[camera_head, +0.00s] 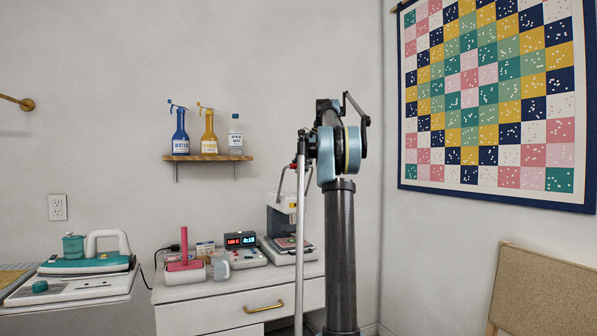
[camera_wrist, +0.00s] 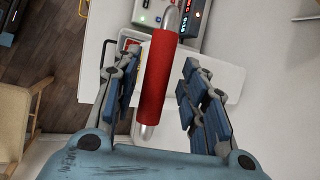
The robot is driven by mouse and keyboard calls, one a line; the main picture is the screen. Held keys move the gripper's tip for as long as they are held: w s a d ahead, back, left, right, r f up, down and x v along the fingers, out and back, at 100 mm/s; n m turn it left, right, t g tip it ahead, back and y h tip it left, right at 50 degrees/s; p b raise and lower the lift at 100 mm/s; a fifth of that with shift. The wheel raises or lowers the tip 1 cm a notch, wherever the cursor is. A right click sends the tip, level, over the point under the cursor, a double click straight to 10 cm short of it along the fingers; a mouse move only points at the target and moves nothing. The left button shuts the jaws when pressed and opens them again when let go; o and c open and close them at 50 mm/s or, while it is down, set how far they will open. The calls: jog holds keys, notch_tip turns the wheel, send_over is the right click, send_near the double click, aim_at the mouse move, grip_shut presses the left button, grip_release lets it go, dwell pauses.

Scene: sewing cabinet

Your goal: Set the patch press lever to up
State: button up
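The patch press (camera_head: 283,222) stands at the right end of the white cabinet, partly hidden behind my arm. A thin lever rod appears to rise from it, with a small bit of red (camera_head: 293,166) near its top beside my arm. In the wrist view, the lever's red grip (camera_wrist: 157,85) on a metal bar runs lengthwise between the fingers of my gripper (camera_wrist: 158,88). The blue-padded fingers are apart, one on each side, with narrow gaps to the grip. My gripper is mostly hidden in the head view.
A shelf (camera_head: 208,158) with bottles hangs above. A tan chair (camera_head: 540,290) stands at right.

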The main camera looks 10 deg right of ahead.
jog(key=v, duration=1.2)
jog(key=shift+w, duration=0.1)
dwell(0.6)
